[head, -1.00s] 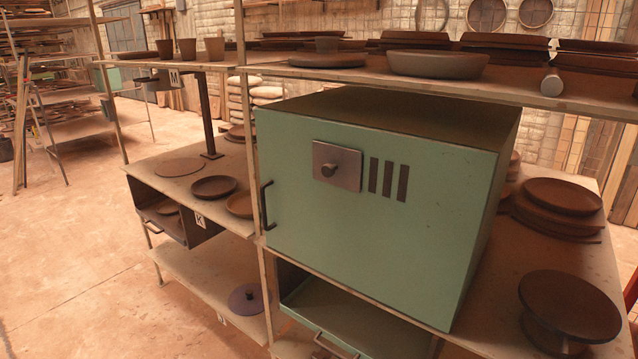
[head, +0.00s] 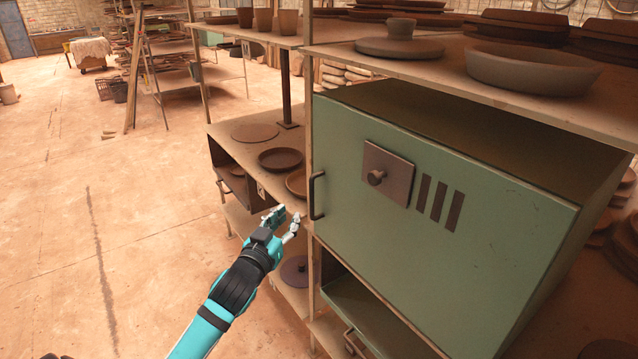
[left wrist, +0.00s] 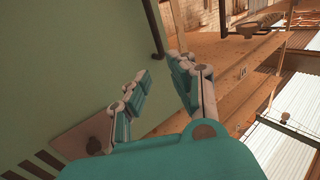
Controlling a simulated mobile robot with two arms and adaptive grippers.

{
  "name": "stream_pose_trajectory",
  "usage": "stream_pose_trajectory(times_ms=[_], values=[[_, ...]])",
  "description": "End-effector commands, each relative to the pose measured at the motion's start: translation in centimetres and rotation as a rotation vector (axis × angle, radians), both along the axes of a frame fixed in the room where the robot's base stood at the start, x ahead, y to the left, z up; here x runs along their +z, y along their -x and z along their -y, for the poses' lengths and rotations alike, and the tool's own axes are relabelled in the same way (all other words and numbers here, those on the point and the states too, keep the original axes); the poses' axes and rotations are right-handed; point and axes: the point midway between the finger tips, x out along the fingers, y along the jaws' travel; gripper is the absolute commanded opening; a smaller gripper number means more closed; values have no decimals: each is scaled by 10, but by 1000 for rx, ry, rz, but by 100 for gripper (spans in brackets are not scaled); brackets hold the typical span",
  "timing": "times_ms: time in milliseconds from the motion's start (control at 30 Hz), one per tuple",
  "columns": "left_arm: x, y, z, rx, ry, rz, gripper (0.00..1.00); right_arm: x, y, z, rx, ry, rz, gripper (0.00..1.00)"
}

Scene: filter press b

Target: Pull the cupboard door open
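The green cupboard (head: 450,110) stands on the shelf unit, with its door (head: 420,240) shut. The door has a dark upright bar handle (head: 316,196) at its left edge, a square plate with a knob (head: 376,177) and three dark slots. My left gripper (head: 285,217) is open and empty, a little left of and below the handle, apart from it. In the left wrist view the gripper's fingers (left wrist: 160,68) are spread, and the dark handle (left wrist: 153,28) lies beyond their tips, beside the green door face (left wrist: 70,60). My right gripper is not in view.
Shelf posts (head: 309,120) stand just behind the handle. A shelf above bears bowls and plates (head: 530,72). An open green drawer (head: 370,310) is below the door. Open floor (head: 100,230) lies to the left.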

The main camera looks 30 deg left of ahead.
Motion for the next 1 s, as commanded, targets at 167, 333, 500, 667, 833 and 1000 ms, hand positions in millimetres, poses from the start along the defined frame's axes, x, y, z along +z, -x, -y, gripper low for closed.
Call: stream_pose_trajectory(times_ms=[167, 333, 500, 667, 833, 1000], values=[[4, -40, -8, 1, -3, 3, 23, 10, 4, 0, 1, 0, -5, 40], [3, -77, -16, 1, -1, 0, 23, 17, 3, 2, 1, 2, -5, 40], [3, -111, -22, 1, -1, 1, 23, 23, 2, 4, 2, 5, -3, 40], [2, -133, -27, 1, -1, 0, 23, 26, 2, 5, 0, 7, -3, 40], [1, -145, -28, -1, -2, 0, 23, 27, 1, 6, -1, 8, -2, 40], [0, -147, -29, -1, -2, 0, 23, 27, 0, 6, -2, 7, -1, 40]])
